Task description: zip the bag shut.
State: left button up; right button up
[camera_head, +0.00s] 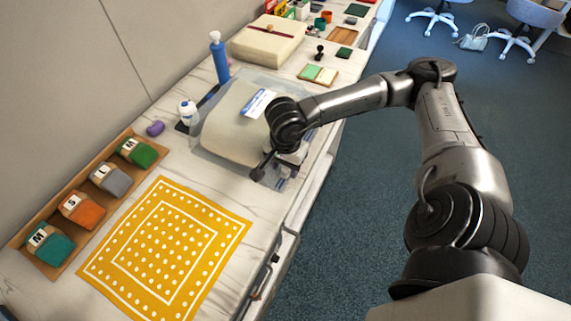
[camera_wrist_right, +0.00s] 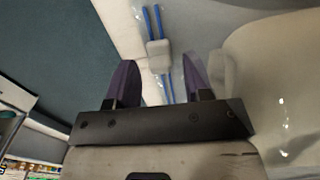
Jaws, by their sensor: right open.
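The clear plastic bag (camera_head: 225,122) lies on the bench with a beige folded item inside and a white and blue label (camera_head: 258,103) on top. In the right wrist view the bag (camera_wrist_right: 290,75) fills the right side. Two blue zip lines run there, with a pale slider (camera_wrist_right: 158,56) across them. My right gripper (camera_head: 262,171) is at the near right end of the bag, by the bench edge. In the wrist view its open fingers (camera_wrist_right: 160,82) stand on either side of the slider's line; whether they touch it cannot be told. My left gripper is out of view.
A yellow dotted cloth (camera_head: 167,250) lies in front of the bag. A wooden tray (camera_head: 75,213) of rolled cloths is at left.

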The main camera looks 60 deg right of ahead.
jog(key=shift+f, duration=0.25)
grip_shut()
dwell(0.4)
